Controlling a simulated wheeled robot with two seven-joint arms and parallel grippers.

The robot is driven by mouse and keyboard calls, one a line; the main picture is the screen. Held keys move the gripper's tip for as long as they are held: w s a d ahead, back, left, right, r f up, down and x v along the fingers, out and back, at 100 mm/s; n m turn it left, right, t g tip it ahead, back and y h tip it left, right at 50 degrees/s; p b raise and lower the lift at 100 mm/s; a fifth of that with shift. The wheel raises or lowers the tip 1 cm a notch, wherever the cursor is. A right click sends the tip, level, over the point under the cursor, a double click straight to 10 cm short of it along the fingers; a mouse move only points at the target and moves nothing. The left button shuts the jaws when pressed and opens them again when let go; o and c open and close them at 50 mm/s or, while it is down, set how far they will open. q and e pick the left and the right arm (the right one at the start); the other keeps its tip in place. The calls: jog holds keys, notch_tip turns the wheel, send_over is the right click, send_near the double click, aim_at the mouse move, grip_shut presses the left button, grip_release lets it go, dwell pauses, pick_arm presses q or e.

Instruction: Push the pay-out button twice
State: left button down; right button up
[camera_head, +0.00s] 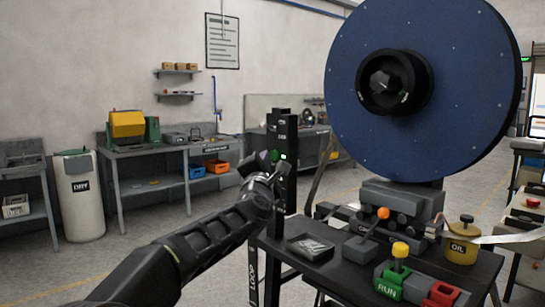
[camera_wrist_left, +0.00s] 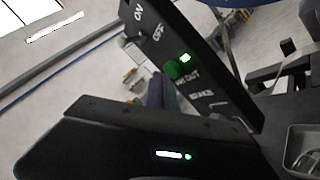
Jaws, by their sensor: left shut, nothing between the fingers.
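The pay-out button (camera_wrist_left: 171,69) is a green round button on a black control post (camera_head: 288,175), beside a small lit green lamp (camera_wrist_left: 185,57). Printed words, including one ending in OUT, run along the post in the left wrist view. In the head view my left gripper (camera_head: 262,163) is shut and empty, with its tip close to the post at the height of the green light. I cannot tell whether it touches the button. In the left wrist view a black part of my gripper fills the bottom. My right gripper is not in view.
A large blue reel (camera_head: 400,70) stands at the right behind the post. The dark bench (camera_head: 330,273) in front holds a small tray (camera_head: 311,247), an orange-knobbed lever (camera_head: 383,213), a yellow oil can (camera_head: 461,245) and a green RUN box (camera_head: 391,282). Workbenches line the far wall.

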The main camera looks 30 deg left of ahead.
pick_arm(q)
jog(key=shift+w+d, duration=0.15)
jog(key=shift+w, duration=0.3)
dwell(0.3)
dwell(0.3)
jog(key=shift+s+a+b, duration=0.25)
jog(key=shift+s+b, duration=0.3)
jog(key=shift+s, duration=0.3)
jog(key=shift+s+a, duration=0.1)
jog(key=shift+s, duration=0.05)
jog(key=s+b, duration=0.1)
jog(key=s, duration=0.1)
jog(key=s+a+b, duration=0.1)
jog(key=s+b, duration=0.1)
jog(key=shift+s+a, duration=0.15)
jog(key=shift+s, duration=0.1)
dwell(0.7)
